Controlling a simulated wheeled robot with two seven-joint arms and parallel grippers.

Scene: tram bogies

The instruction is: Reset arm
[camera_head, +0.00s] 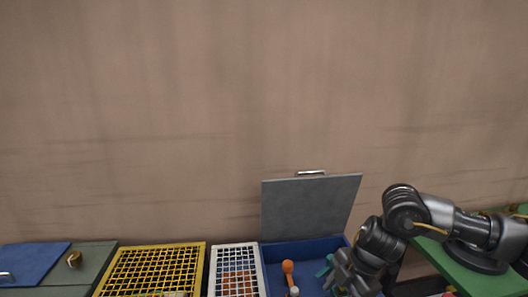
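My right arm reaches in from the right edge. Its gripper (348,286) points down over the right side of an open blue box (297,246). The fingertips are cut off or hidden at the bottom edge, so I cannot tell whether they are open or hold anything. My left arm and gripper are not in view.
The blue box's grey lid (308,208) stands raised at the back. An orange-headed item (288,268) and a teal item (325,268) show in the box. A white grid basket (235,246), a yellow grid basket (158,248) and a dark box with a blue panel (35,262) stand left. A green surface (462,276) lies right.

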